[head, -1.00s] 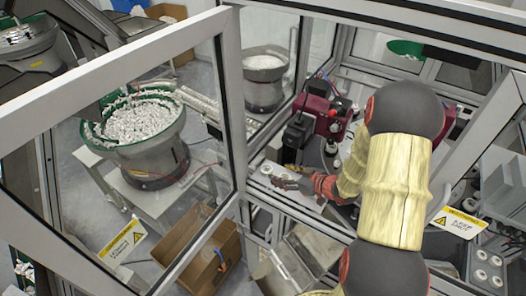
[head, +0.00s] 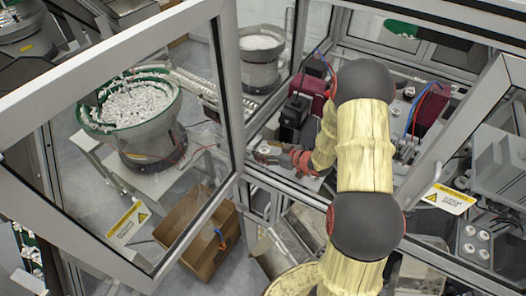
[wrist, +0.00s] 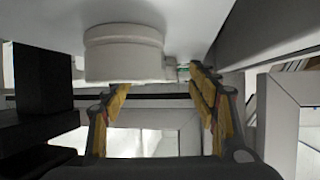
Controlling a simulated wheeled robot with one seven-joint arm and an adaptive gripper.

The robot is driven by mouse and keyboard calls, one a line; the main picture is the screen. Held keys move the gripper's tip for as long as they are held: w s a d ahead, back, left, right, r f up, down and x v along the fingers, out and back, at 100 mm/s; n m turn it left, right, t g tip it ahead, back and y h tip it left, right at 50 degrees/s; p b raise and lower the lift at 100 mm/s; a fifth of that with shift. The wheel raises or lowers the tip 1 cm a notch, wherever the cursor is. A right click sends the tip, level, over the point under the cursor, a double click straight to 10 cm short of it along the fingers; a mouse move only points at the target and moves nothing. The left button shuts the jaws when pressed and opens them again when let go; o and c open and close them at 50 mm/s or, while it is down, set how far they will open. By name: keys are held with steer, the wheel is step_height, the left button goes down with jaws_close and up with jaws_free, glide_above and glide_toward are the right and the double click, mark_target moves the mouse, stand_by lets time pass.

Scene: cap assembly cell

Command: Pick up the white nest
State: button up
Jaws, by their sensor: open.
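The white nest (wrist: 124,52) is a short white round piece with a stepped rim, set against a pale flat surface (wrist: 190,18) at the top of the wrist view. My gripper (wrist: 157,92) is open, with its yellow-padded fingers low in that view. The nest lies just past the fingertips, a little left of the middle between them. I cannot tell whether a finger touches it. In the head view my gripper (head: 272,157) is at the pale ledge inside the cell opening, and the nest is too small there to tell apart from it.
A framed glass door (head: 225,100) stands open left of my arm. A dark block (wrist: 42,85) is close to the left finger in the wrist view. A bowl feeder (head: 138,125) and a cardboard box (head: 195,235) stand outside the cell. A right-hand panel holds several round white pieces (head: 470,248).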

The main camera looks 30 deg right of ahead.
steer(key=shift+s+d+r, duration=0.1)
steer(key=shift+s+d, duration=0.1)
steer(key=shift+d, duration=0.15)
steer(key=shift+c, duration=0.7)
steer(key=shift+w+a, duration=0.1)
steer(key=shift+a, duration=0.05)
steer(key=shift+c, duration=1.3)
steer(key=c, duration=0.8)
steer(key=shift+c, duration=0.3)
